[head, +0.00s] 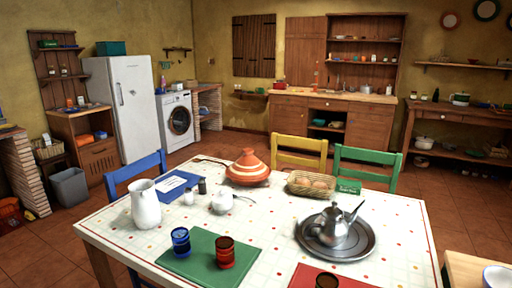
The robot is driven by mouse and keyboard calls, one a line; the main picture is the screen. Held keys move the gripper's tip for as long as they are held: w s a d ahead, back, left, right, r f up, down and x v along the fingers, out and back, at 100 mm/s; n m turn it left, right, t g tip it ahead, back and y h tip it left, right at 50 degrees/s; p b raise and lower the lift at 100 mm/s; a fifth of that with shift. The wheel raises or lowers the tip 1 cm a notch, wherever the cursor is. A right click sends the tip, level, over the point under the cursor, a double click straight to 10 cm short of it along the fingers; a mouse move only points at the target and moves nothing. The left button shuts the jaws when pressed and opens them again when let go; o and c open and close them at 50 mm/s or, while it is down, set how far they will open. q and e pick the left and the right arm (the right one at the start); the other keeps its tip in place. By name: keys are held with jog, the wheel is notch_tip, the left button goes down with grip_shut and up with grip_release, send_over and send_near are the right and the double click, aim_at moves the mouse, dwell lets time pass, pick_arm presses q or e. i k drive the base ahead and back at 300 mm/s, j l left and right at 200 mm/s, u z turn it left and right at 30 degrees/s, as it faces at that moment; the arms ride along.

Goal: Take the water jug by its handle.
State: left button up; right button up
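A white jug (146,206) stands upright on the left part of the dining table (135,246), the likeliest water jug. Its handle seems to be on its left side but is too small to make out clearly. A metal teapot (333,226) stands on a round metal tray (366,243) at the right of the table. Neither of my grippers is in view.
A blue cup (181,241) and a red cup (225,252) stand on a green mat (200,268) in front of the jug. A white sugar pot (222,202), shakers, an orange tagine (247,170) and a bread basket (311,184) stand farther back. A blue chair (135,174) is behind the jug.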

aim_at(146, 210)
jog(key=j+z, duration=0.15)
jog(key=z, duration=0.4)
jog(key=j+z, duration=0.5)
jog(key=j, duration=0.4)
jog(key=j+z, duration=0.15)
jog(key=j, duration=0.8)
jog(key=k+j+z, duration=0.1)
jog(key=j, duration=0.8)
